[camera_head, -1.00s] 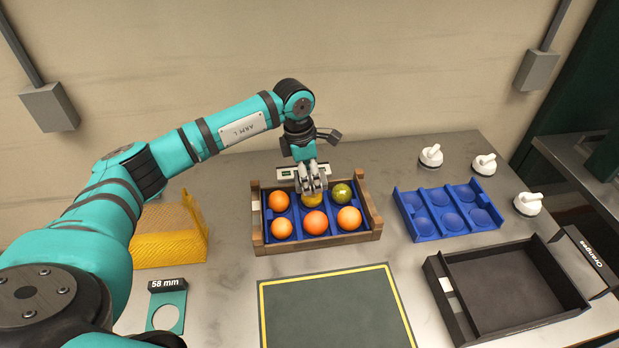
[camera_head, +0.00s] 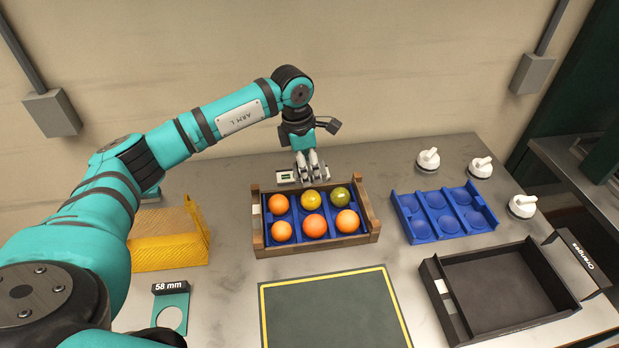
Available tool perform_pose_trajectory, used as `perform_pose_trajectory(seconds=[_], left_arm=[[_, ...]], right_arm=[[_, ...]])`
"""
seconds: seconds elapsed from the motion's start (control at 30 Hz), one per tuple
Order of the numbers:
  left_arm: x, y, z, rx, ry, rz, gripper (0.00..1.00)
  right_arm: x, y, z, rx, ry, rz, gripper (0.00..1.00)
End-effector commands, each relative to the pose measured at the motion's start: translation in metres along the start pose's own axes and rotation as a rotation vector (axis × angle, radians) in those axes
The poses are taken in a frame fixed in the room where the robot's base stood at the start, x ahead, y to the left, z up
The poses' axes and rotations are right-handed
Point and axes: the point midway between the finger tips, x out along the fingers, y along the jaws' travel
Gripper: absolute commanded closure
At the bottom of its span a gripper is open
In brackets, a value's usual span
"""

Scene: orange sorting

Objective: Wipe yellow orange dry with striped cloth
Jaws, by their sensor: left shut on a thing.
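The yellow orange (camera_head: 311,200) sits in the back middle cup of a blue insert in a wooden crate (camera_head: 318,247). My left gripper (camera_head: 313,178) is just behind the crate, fingers pointing down, apart from the yellow orange. My right gripper is not in view.
Several orange fruits (camera_head: 313,225) and a greenish one (camera_head: 340,197) share the crate. A green mat with yellow border (camera_head: 332,310) is bare. A blue tray (camera_head: 424,231), black bin (camera_head: 433,272), yellow container (camera_head: 165,253) and 58 mm ring gauge (camera_head: 184,300) stand around.

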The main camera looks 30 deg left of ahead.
Motion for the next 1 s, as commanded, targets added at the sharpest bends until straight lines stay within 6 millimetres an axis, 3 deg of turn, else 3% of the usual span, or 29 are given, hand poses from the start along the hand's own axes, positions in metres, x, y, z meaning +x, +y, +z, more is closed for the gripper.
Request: perform_pose_trajectory(seconds=[0.37,1.0], left_arm=[[0.009,0.0,-0.001,0.0,0.0,0.0,0.8],[0.059,0.002,-0.005,0.0,-0.001,0.0,0.8]], right_arm=[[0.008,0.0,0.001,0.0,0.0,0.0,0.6],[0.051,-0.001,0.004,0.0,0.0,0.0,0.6]])
